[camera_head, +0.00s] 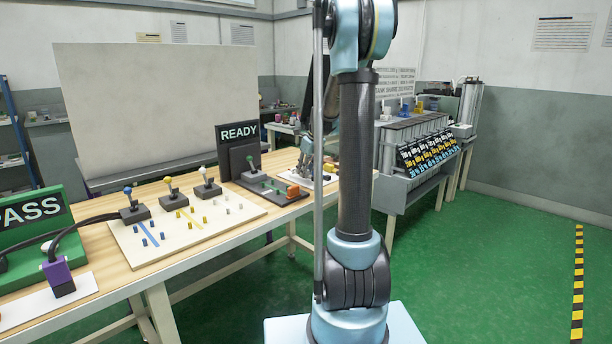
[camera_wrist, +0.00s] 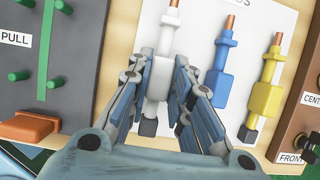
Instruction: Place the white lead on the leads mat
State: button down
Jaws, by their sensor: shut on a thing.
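In the wrist view my gripper (camera_wrist: 162,62) is shut on the white lead (camera_wrist: 160,78), with a finger on each side of its white body. The lead's copper tip points to the top of the picture and its black end shows between the fingers. It is over the white leads mat (camera_wrist: 200,22), roughly in line with the blue lead (camera_wrist: 221,75) and yellow lead (camera_wrist: 267,88) to its right. I cannot tell whether it touches the mat. In the head view my gripper (camera_head: 304,168) is low over the far end of the bench, partly behind my arm.
Left of the mat is a dark panel (camera_wrist: 75,75) with green pegs, an orange block (camera_wrist: 30,127) and a PULL label. A brown block (camera_wrist: 305,125) with labels is at the right. The READY sign (camera_head: 238,133) stands nearby. A pegboard (camera_head: 190,222) lies nearer on the bench.

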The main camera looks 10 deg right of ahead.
jog(key=shift+f, duration=0.85)
jog(key=c, duration=1.4)
grip_release()
jog(key=shift+c, duration=0.2)
jog(key=v, duration=1.1)
jog(key=s+a+n, duration=0.2)
jog(key=s+n, duration=0.4)
jog(key=s, duration=0.5)
jog(key=s+f+n+h, duration=0.1)
jog(key=s+f+n, duration=0.4)
jog(key=s, duration=0.5)
jog(key=s+f+n+g, duration=0.1)
jog(key=s+f+n, duration=0.5)
jog(key=s+n, duration=0.4)
jog(key=s+f+n+h, duration=0.1)
jog(key=s+f+n, duration=0.4)
jog(key=s+n, duration=0.3)
jog(key=shift+s+f+h, duration=0.3)
jog(key=shift+s, duration=0.6)
